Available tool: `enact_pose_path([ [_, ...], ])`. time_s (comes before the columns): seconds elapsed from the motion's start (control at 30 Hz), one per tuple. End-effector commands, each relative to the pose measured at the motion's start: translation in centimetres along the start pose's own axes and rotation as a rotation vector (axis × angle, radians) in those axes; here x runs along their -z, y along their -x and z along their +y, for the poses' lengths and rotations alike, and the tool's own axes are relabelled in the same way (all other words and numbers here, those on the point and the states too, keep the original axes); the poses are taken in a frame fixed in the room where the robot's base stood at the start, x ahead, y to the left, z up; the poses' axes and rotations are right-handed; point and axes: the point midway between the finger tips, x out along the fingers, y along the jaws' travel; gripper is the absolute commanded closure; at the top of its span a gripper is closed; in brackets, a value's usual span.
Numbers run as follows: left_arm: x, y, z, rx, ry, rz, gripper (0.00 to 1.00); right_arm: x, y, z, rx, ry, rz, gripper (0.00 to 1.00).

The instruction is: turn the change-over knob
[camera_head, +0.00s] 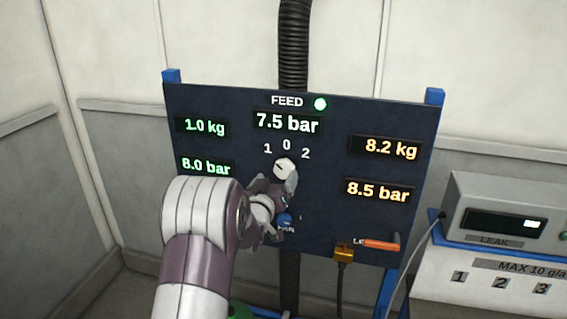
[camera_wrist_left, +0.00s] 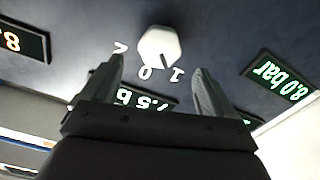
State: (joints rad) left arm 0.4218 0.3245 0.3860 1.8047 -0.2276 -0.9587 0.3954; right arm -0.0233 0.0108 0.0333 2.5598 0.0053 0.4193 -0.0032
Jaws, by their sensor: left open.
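The change-over knob (camera_head: 284,167) is white and sits on the dark panel (camera_head: 320,215) below the marks 1, 0 and 2. In the left wrist view, which shows the panel upside down, the knob (camera_wrist_left: 159,46) is pale and many-sided. The open, empty jaws of my left gripper (camera_wrist_left: 158,77) point towards it, and it lies ahead between and beyond the fingertips. I see no clear contact. My right gripper is not in view.
The panel carries lit readouts and a green FEED lamp (camera_head: 320,104). A blue part (camera_head: 285,220) is close below my gripper. An orange lever (camera_head: 381,243) and a brass fitting (camera_head: 345,252) are at the lower right. A LEAK meter (camera_head: 505,215) stands farther right.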

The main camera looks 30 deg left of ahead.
Motion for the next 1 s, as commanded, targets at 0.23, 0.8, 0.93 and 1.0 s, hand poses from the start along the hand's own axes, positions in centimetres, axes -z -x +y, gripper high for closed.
enact_pose_path([
  [0.23,0.2,-4.3,0.1,0.000,0.000,-0.003,0.13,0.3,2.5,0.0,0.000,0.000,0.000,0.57],
  [0.8,-0.1,-5.1,0.0,0.000,-0.001,-0.002,0.69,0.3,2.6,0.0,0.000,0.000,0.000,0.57],
  [0.93,-0.1,-5.1,0.0,0.000,-0.002,-0.002,0.69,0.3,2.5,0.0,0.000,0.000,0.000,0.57],
  [1.0,-0.2,-5.1,0.0,0.000,-0.008,-0.001,0.69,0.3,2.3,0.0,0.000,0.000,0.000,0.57],
])
